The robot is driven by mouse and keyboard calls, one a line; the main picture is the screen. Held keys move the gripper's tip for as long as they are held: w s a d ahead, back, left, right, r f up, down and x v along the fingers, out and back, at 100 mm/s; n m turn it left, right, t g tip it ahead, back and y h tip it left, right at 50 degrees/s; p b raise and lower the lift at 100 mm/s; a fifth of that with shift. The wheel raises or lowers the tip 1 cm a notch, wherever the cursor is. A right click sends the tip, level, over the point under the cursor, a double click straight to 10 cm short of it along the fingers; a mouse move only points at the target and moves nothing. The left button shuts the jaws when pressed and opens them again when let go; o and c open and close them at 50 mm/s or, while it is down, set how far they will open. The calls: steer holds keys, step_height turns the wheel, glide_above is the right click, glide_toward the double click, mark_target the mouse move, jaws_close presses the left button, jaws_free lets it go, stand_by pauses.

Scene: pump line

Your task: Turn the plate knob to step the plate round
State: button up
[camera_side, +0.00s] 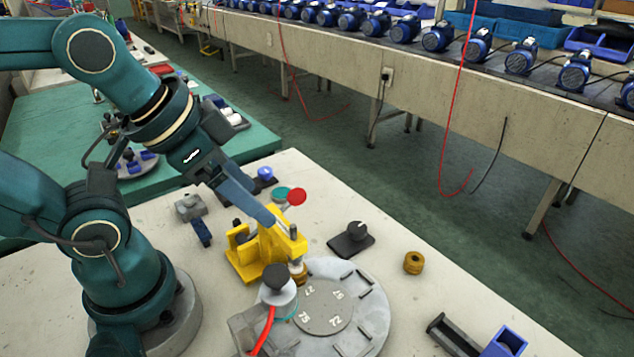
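A round grey plate (372,318) lies on the pale table, with a darker numbered disc (322,304) at its middle and slots round its rim. A black knob (353,231) stands on a dark flat base behind the plate. Another black knob (277,277) tops a grey cylinder at the plate's left edge. I cannot tell for sure which is the plate knob. My gripper (268,215) points down and right, its blue-grey fingers over the yellow fixture, apart from both knobs. The fingers overlap in this view, so their gap is hidden.
The yellow fixture (248,262) stands close below my gripper, with a red round top (297,197) behind it. A red hose (263,332) runs from the grey cylinder. A brass ring (413,263) and a blue bin (505,343) sit right. Table between them is clear.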

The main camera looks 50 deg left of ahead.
steer(key=w+m, duration=0.1)
steer(key=w+d+r+m+h, duration=0.1)
steer(key=w+m, duration=0.1)
steer(key=w+d+r+m, duration=0.1)
steer(key=shift+w+r, duration=0.1)
steer(key=shift+w, duration=0.3)
steer(key=w+f+m+h, duration=0.1)
steer(key=w+m, duration=0.2)
steer(key=w, duration=0.4)
steer(key=g+h, duration=0.1)
steer(key=g, duration=0.2)
glide_above(357, 227)
steer(key=s+a, duration=0.1)
steer(key=a, duration=0.1)
step_height(357, 227, down, 10)
steer(key=shift+s+d+f, duration=0.15)
steer(key=shift+s+f, duration=0.15)
steer(key=shift+f, duration=0.5)
steer(key=shift+x, duration=2.15)
jaws_close()
